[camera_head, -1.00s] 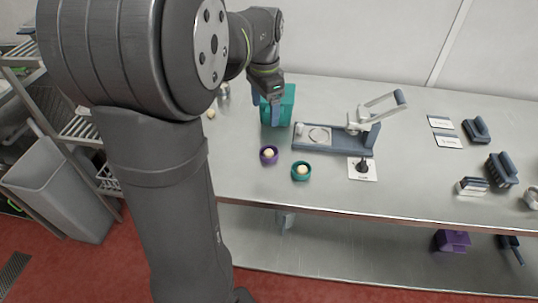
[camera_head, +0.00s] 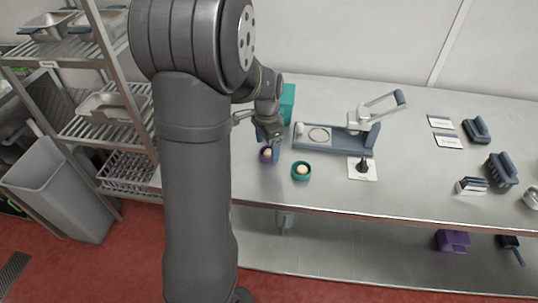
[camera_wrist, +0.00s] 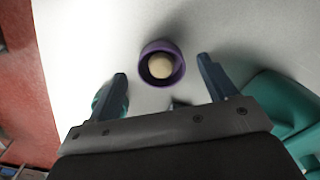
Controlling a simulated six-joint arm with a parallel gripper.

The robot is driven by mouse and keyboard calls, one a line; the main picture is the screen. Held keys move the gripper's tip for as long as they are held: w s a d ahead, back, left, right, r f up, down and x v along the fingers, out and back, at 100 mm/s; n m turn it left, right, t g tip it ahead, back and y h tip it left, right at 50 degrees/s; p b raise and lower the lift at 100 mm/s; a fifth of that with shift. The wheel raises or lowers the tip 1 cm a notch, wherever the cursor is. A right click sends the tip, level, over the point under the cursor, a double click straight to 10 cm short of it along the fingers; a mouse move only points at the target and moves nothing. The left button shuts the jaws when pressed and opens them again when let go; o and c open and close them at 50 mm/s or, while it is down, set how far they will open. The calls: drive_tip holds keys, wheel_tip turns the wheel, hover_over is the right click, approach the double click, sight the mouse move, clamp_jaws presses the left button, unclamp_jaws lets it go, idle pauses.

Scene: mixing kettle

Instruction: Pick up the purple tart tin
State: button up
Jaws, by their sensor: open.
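The purple tart tin (camera_head: 266,158) stands upright on the steel table with a pale ball of dough in it. In the wrist view the tin (camera_wrist: 145,76) lies just ahead of my fingertips, roughly centred between them. My gripper (camera_head: 268,138) is directly over or beside the tin in the head view, partly covering it. In the wrist view my gripper (camera_wrist: 162,68) has its two blue-grey fingers wide apart, with nothing between them. The exact height of the fingers above the table is hard to tell.
A teal tin (camera_head: 301,171) with a pale ball stands close to the right. A blue press (camera_head: 336,146) with a raised lever is behind it. A teal box (camera_head: 287,103) stands behind my gripper. The table's front edge is near; bare steel lies around the tins.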

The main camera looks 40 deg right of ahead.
wheel_tip(320, 180, down, 2)
drive_tip(key=shift+f, duration=0.15)
drive_tip(key=c, duration=1.1)
drive_tip(key=shift+o, duration=0.2)
